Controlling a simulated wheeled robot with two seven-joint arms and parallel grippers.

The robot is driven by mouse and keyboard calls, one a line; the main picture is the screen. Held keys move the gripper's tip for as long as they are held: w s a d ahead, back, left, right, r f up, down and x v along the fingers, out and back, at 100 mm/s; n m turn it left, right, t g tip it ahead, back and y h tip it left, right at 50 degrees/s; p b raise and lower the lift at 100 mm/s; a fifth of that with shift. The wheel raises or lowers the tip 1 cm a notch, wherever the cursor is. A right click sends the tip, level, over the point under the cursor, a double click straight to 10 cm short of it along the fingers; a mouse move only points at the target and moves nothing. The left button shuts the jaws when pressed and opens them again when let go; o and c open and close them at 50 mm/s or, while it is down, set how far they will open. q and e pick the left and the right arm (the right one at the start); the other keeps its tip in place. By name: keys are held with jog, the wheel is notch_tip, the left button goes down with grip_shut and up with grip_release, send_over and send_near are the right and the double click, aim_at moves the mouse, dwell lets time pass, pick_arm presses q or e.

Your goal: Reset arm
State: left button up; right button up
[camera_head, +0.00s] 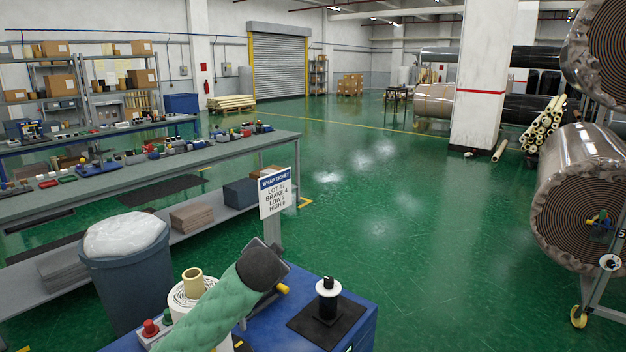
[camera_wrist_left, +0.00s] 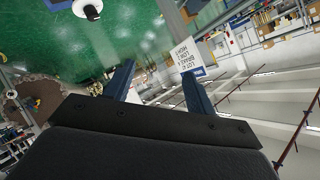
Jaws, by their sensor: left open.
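My left arm, in a green quilted sleeve (camera_head: 205,312), comes in from the bottom of the head view, with a dark grey wrist (camera_head: 262,265) above the blue cart. The fingers cannot be made out there. In the left wrist view my left gripper (camera_wrist_left: 157,80) shows two dark blue fingers spread apart, with nothing between them. A white roll with a cream core (camera_head: 190,291) stands on the cart, partly hidden by my arm. A black-and-white spindle (camera_head: 328,300) stands upright on a black plate to the right, apart from my wrist. My right gripper is not in view.
The blue cart (camera_head: 358,314) also bears a red button (camera_head: 150,328). A wrap ticket sign (camera_head: 275,193) stands behind my wrist. A grey bin (camera_head: 125,275) and a long workbench (camera_head: 150,178) lie left. Large wrapped rolls (camera_head: 575,195) stand right. The middle green floor is clear.

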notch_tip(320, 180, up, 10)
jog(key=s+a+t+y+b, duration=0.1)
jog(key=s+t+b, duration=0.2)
jog(key=b, duration=0.4)
pick_arm(q)
jog(key=s+a+f+n+g+h+b, duration=0.1)
jog(key=s+f+n+g+b, duration=0.2)
jog(key=s+f, duration=2.1)
jog(key=s+a+f+n+g+h+b, duration=0.1)
jog(key=s+f+g, duration=0.6)
jog(key=s+f, duration=1.7)
jog(key=shift+s+a+f+n+g+b, duration=0.3)
jog(key=shift+s+a+n+b, duration=0.25)
jog(key=shift+s+n+b, duration=0.4)
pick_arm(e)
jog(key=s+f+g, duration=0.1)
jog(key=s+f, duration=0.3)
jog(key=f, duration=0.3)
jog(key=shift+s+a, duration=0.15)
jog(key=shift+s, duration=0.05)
